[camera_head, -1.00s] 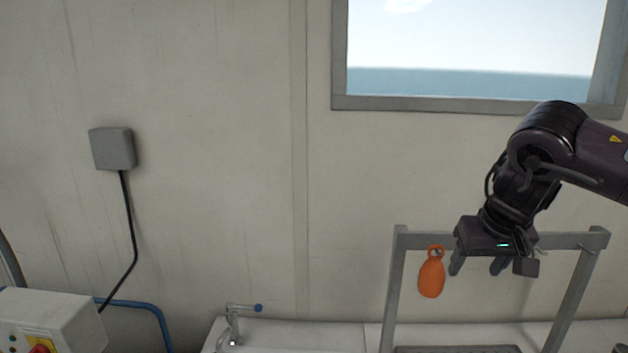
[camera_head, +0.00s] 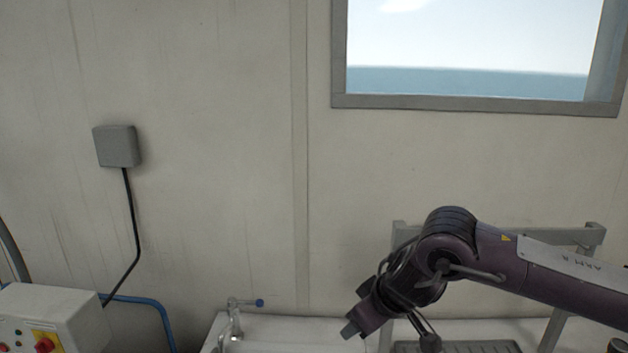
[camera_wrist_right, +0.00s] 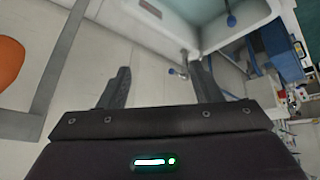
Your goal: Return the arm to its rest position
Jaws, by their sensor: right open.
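My right arm comes in from the right in the head view and bends down to my right gripper (camera_head: 354,326), low in front of the white bench. In the right wrist view its two dark fingers (camera_wrist_right: 160,80) stand apart with nothing between them. An orange tag (camera_wrist_right: 9,62) shows at the left edge of the wrist view, apart from the fingers. In the head view my arm hides the tag. My left arm and gripper are not in view.
A grey metal frame (camera_head: 590,240) stands behind my arm. A blue-tipped tap (camera_head: 235,318) is left of the gripper. A control box (camera_head: 55,318) with a red knob is at lower left. A grey wall box (camera_head: 117,146) and a window (camera_head: 470,84) are above.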

